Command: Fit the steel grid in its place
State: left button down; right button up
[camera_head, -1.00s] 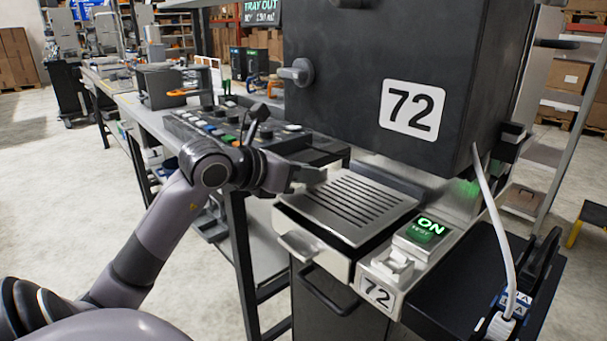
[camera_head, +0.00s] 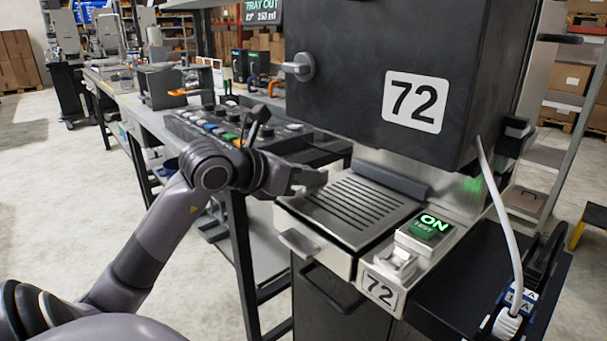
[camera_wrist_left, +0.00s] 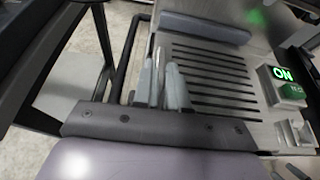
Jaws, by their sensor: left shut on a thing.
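The steel grid (camera_head: 362,207) is a slotted plate lying flat at the top of the drip tray under the black machine marked 72. It also shows in the wrist view (camera_wrist_left: 215,80), with its dark slots. My left gripper (camera_head: 318,178) is at the grid's left edge. In the wrist view its fingers (camera_wrist_left: 160,82) are close together, with a thin edge of metal between them. The grid looks level with the tray rim; I cannot tell whether it is fully seated. My right gripper is not in view.
A lit green ON button (camera_head: 431,226) and a white switch (camera_head: 396,262) stand right of the tray. The tray has a front handle (camera_head: 297,243). A white cable (camera_head: 497,210) hangs at right. A bench with a button panel (camera_head: 240,125) is at left.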

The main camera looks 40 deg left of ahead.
pick_arm(q)
jog(key=shift+f, duration=0.25)
jog(key=c, duration=1.1)
grip_release()
jog(key=b+v, duration=0.1)
jog(key=v, duration=0.6)
jog(key=shift+s, duration=0.1)
